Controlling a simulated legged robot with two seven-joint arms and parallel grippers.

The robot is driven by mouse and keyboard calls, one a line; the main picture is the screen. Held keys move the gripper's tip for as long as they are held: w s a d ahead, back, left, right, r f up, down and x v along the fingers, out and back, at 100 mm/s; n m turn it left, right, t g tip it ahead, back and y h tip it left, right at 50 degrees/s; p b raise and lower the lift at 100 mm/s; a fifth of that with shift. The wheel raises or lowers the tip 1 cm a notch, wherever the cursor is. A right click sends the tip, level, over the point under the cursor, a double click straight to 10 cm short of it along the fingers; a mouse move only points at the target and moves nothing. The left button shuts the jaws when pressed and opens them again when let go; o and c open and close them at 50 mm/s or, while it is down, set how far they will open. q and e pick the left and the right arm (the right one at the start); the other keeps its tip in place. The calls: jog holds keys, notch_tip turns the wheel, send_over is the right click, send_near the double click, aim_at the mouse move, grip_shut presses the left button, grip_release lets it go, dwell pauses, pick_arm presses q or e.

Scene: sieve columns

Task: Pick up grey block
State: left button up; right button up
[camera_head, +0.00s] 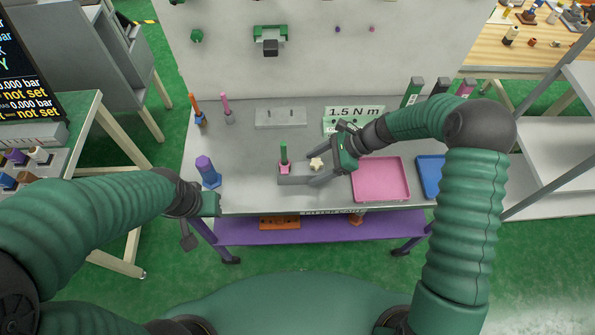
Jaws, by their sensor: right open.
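A low grey block (291,181) lies near the front edge of the grey table, with a pink piece (285,168) and a green peg (283,152) standing at its left part. My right gripper (313,170) is open at its right end, the fingers pointing left. A small cream star-shaped knob (317,163) shows between or just beyond the fingers; I cannot tell if they touch it. The gripper hides part of the block's right end. A second flat grey block (280,117) with small pins lies farther back. My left gripper (190,238) hangs by the table's left front corner, its jaws unclear.
A pink tray (381,194) and a blue tray (429,187) lie at the right. A purple-topped blue post (207,171) stands at the left, with orange (197,106) and pink (225,105) tools behind.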

aim_at(306, 171)
jog(key=x, duration=0.3)
jog(key=shift+w+a+f, duration=0.1)
jog(key=shift+a+f, duration=0.1)
jog(key=shift+f, duration=0.45)
jog(key=shift+w+d+f, duration=0.1)
jog(key=shift+d+f, duration=0.05)
jog(key=shift+a, duration=0.65)
jog(key=c, duration=0.8)
jog(key=shift+d, duration=0.1)
jog(key=c, duration=0.5)
jog(key=shift+d, duration=0.15)
grip_shut()
pick_arm(q)
jog(key=shift+s+d+r, duration=0.1)
jog(key=shift+d+r, duration=0.1)
jog(key=shift+d, duration=0.45)
pick_arm(e)
jog(key=shift+d, duration=0.15)
